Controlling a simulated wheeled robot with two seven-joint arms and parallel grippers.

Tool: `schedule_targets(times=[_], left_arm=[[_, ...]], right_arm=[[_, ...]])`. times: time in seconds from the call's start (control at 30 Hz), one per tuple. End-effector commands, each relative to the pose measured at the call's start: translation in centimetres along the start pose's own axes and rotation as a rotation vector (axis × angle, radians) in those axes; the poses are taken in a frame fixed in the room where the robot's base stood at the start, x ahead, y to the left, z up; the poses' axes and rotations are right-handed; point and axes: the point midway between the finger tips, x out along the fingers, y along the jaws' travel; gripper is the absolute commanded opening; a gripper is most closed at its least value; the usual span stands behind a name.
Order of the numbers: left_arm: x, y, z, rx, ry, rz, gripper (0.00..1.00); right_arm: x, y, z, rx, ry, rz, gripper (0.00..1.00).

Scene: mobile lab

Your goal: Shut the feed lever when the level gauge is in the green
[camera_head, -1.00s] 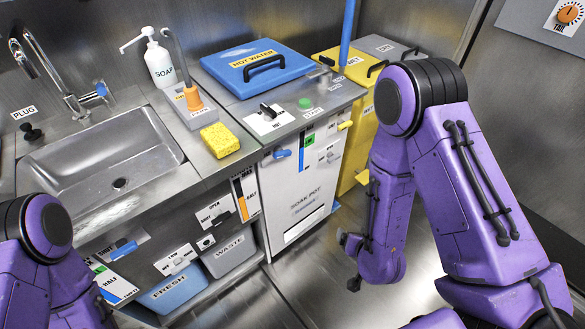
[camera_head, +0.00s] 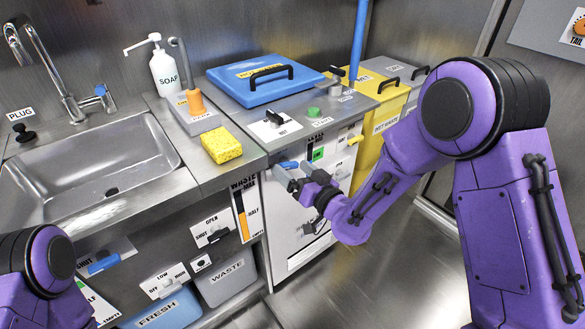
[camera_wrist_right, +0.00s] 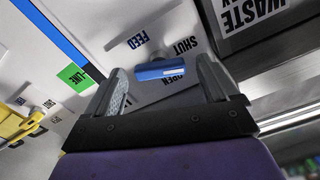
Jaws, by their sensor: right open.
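The blue feed lever (camera_head: 289,164) is on the front of the soak pot cabinet. In the wrist view its handle (camera_wrist_right: 160,69) lies between the SHUT and OPEN labels, overlapping the OPEN one. My right gripper (camera_head: 284,176) is at the cabinet front; in the wrist view its fingers (camera_wrist_right: 165,85) are open on either side of the handle, and I cannot tell whether they touch it. The level gauge shows a blue strip (camera_wrist_right: 55,32) running close to a green LINE patch (camera_wrist_right: 77,77); the patch also shows in the head view (camera_head: 318,154). My left gripper is out of view.
A yellow handle (camera_head: 355,140) sticks out right of the gauge. The yellow sponge (camera_head: 221,145) and hot water lid (camera_head: 264,76) are on the counter above. The waste bin (camera_head: 226,278) and fresh bin (camera_head: 160,310) stand below left. The floor at right is clear.

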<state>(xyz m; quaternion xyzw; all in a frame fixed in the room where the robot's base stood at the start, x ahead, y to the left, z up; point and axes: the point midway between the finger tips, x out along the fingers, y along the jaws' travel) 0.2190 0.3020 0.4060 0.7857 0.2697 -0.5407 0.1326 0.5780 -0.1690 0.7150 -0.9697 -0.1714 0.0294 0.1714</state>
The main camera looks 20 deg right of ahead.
Motion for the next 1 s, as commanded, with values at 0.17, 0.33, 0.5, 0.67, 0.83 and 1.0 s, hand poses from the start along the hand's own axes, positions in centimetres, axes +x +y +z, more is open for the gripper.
schedule_targets(times=[0.17, 0.33, 0.5, 0.67, 0.83, 1.0], left_arm=[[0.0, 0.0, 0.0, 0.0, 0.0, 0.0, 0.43], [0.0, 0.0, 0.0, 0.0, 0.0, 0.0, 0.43], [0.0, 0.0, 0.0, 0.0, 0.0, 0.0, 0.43], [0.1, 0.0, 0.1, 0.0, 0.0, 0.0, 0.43], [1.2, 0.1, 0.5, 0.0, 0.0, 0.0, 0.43], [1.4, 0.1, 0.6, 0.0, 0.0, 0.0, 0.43]], right_arm=[[1.1, 0.0, 0.1, 0.0, -0.001, 0.001, 0.87], [1.1, 0.0, 0.1, 0.0, -0.001, 0.001, 0.87], [1.1, 0.0, 0.1, 0.0, -0.001, 0.001, 0.42], [1.1, 0.0, 0.1, -0.015, -0.002, 0.001, 0.31], [1.1, 0.1, 0.4, -0.251, -0.002, -0.001, 0.31], [1.1, 0.0, 0.1, -0.37, -0.002, 0.001, 0.31]])
